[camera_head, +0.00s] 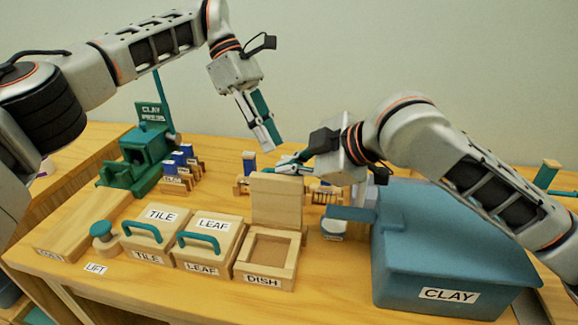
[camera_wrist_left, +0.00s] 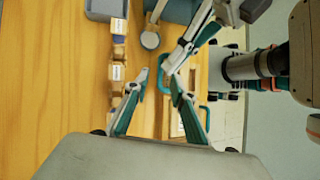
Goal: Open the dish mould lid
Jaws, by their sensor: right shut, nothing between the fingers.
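The dish mould (camera_head: 265,277) is a pale wooden box labelled DISH on the table, with a brownish square recess facing up. Its lid (camera_head: 277,203) stands upright at the back edge, swung open, its plain face toward me. My right gripper (camera_head: 281,165) is shut and empty, just above the lid's top edge; I cannot tell whether it touches. My left gripper (camera_head: 276,145) is higher, pointing down, above and behind the lid. In the left wrist view its fingers (camera_wrist_left: 160,75) are apart with nothing between them.
Closed TILE (camera_head: 146,258) and LEAF (camera_head: 201,269) moulds with teal handles stand left of the dish mould. A blue CLAY bin (camera_head: 450,260) stands right. The green clay press (camera_head: 146,155) and small wooden racks (camera_head: 180,185) are behind. Bare table lies in front.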

